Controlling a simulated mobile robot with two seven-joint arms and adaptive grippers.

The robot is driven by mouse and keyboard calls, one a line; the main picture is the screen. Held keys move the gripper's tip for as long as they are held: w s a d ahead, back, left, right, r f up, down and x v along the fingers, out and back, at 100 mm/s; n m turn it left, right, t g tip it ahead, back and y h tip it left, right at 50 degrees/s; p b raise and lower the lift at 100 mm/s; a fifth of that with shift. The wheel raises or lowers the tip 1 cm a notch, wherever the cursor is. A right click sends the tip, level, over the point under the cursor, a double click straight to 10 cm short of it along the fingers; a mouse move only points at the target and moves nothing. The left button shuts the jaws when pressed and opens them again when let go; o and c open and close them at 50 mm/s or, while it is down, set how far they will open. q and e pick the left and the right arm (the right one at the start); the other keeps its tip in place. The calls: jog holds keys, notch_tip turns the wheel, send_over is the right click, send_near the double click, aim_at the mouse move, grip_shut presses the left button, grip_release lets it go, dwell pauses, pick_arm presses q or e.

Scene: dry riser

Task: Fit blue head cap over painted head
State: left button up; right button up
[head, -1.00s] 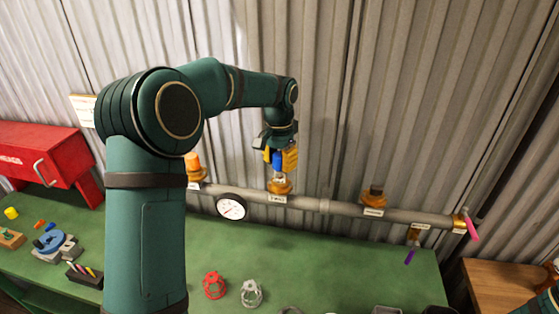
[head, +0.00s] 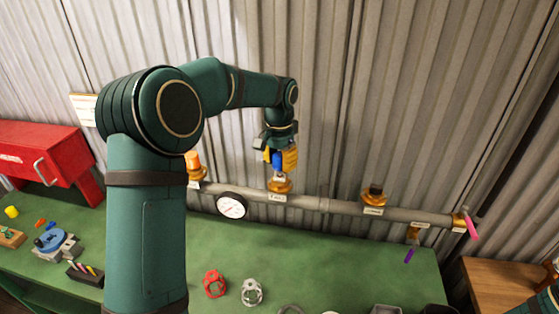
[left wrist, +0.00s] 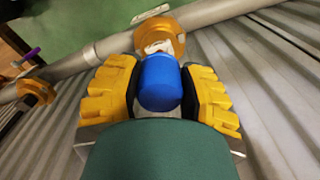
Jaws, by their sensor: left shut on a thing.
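The blue head cap (left wrist: 160,84) is between the yellow fingers of my left gripper (left wrist: 158,92) in the left wrist view. My left gripper (head: 280,159) is shut on the cap, which shows as a small blue patch (head: 277,161) in the head view. The cap is just above a brass outlet (head: 280,186) on the grey pipe and appears lined up with it. A pale piece shows between cap and brass; I cannot tell whether the cap touches it. The painted head itself is not clearly visible. Part of my right gripper (head: 551,278) shows at the right edge; its fingers are not clear.
The grey pipe (head: 310,203) runs along the corrugated wall with an orange-capped outlet (head: 193,161), an uncapped brass outlet (head: 374,194) and a gauge (head: 231,206). Red (head: 214,283) and grey (head: 251,292) cages stand on the green bench (head: 330,262). A red cabinet (head: 45,158) is at left.

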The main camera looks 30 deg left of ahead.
aim_at(280, 171)
pick_arm(q)
jog(key=shift+f+b, duration=0.95)
jog(key=shift+f, duration=0.9)
pick_arm(e)
jog(key=shift+f, duration=1)
pick_arm(q)
jog(key=o, duration=0.8)
jog(key=shift+c, duration=0.2)
jog(key=shift+r, duration=0.1)
notch_tip(280, 171, up, 12)
jog(key=shift+s, duration=0.1)
